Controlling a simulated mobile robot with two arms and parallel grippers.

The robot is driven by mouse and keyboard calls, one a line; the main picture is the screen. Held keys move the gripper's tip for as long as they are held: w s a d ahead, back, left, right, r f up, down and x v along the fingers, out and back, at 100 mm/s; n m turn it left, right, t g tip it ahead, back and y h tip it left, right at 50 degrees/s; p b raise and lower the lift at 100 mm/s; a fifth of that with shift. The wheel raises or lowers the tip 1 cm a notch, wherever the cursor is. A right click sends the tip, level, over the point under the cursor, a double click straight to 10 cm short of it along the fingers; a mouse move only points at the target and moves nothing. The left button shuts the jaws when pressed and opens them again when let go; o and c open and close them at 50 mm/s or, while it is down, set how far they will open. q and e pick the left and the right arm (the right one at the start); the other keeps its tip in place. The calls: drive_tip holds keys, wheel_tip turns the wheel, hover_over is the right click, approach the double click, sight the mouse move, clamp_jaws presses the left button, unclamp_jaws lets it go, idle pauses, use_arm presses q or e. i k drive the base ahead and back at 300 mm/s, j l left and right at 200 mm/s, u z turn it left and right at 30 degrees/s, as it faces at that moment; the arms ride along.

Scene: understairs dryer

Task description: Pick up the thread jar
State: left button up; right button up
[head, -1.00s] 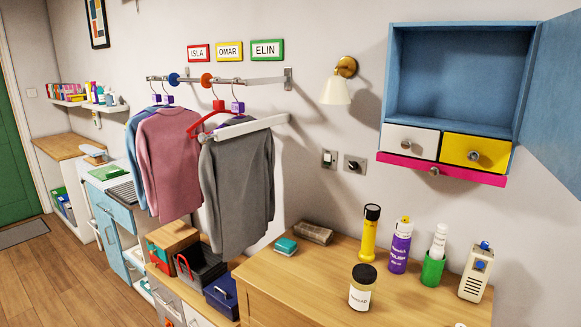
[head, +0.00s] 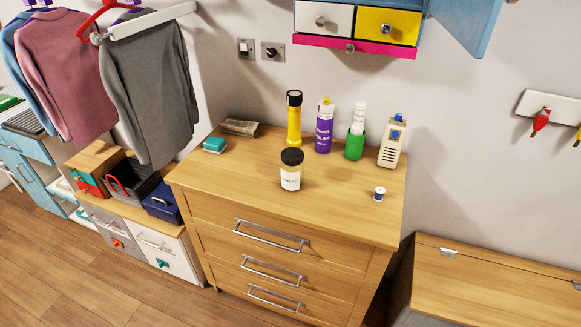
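The thread jar (head: 290,178) is a short cream-white jar with a black lid and a white label whose print is too small to read. It stands upright on the wooden chest of drawers (head: 230,178), near the middle of its top. No gripper touches it. Neither of my grippers is in view.
Behind the jar stand a yellow torch (head: 294,122), a purple can (head: 324,130), a green cup (head: 355,147) and a beige device (head: 392,145). A small spool (head: 379,194) is to the right. A teal box (head: 214,145) is to the left. The top's front is clear.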

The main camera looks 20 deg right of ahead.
sight(292, 176)
drive_tip(key=k+l+z, duration=0.25)
drive_tip(key=l, duration=1.1)
drive_tip(key=l+z, duration=0.2)
drive_tip(key=l, duration=1.1)
